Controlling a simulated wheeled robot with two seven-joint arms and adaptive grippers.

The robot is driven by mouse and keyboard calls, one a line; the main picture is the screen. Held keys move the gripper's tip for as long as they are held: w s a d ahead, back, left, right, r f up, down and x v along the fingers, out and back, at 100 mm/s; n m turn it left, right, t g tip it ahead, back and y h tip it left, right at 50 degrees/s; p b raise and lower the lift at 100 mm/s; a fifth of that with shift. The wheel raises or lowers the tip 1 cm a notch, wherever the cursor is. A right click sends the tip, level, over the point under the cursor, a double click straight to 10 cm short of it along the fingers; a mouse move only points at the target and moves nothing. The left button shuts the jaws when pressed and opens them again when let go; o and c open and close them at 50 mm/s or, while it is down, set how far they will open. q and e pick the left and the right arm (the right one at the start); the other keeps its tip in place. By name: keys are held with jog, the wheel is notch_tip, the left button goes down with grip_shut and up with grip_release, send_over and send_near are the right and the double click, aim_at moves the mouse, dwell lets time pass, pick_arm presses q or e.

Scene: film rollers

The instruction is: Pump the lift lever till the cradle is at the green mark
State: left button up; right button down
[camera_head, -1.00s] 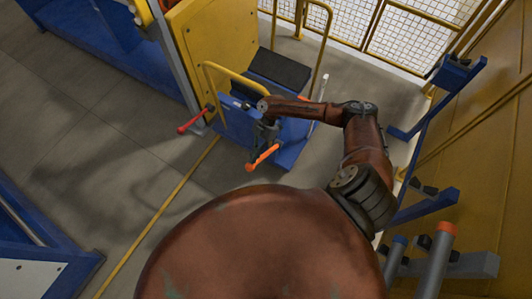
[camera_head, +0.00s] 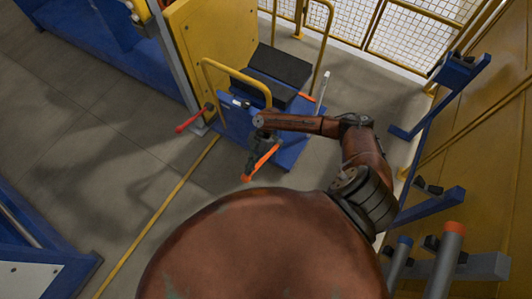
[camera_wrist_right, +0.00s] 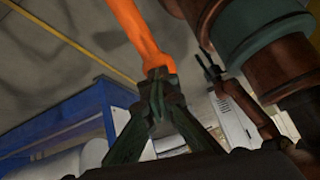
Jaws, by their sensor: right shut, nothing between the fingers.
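The lift lever, with an orange handle (camera_head: 261,160), slants down from a blue lift cart (camera_head: 236,118) in the head view. It also shows in the right wrist view (camera_wrist_right: 138,32). My right gripper (camera_head: 257,158) is at the handle; its green fingers (camera_wrist_right: 157,80) are closed together, with their tips at the handle's end in the wrist view. I cannot tell whether they touch it. A black block (camera_head: 280,66), seemingly the cradle, sits above the cart. A pale upright (camera_head: 322,86) stands beside it with an orange piece near. No green mark can be made out.
A red-handled bar (camera_head: 190,122) sticks out left of the cart. A yellow panel (camera_head: 212,50) and a yellow rail (camera_head: 215,66) stand close by. Mesh fencing (camera_head: 420,35) is behind, and a blue rack (camera_head: 440,95) is at right. The floor at left is open.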

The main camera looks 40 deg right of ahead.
jog(key=shift+s+f, duration=0.15)
jog(key=a+f+b, duration=0.1)
jog(key=f, duration=0.1)
jog(key=a+f+b, duration=0.1)
jog(key=f, duration=0.1)
jog(key=s+f+b, duration=0.1)
jog(key=f+b, duration=0.1)
jog(key=shift+a, duration=0.4)
jog(key=shift+r, duration=0.15)
jog(key=shift+s+a+f+b, duration=0.1)
jog(key=shift+f+b, duration=0.2)
jog(key=shift+f, duration=0.2)
notch_tip(320, 180, down, 5)
jog(key=a+b, duration=0.1)
jog(key=b, duration=0.3)
jog(key=w+d+r+p, duration=0.1)
jog(key=d+r+p, duration=0.3)
jog(key=r, duration=0.4)
jog(key=w+d+r+p, duration=0.2)
jog(key=d+r+p, duration=0.2)
jog(key=r, duration=0.5)
jog(key=shift+r+p, duration=0.3)
jog(key=shift+p, duration=0.1)
jog(key=shift+a+f, duration=0.1)
jog(key=shift+f, duration=0.05)
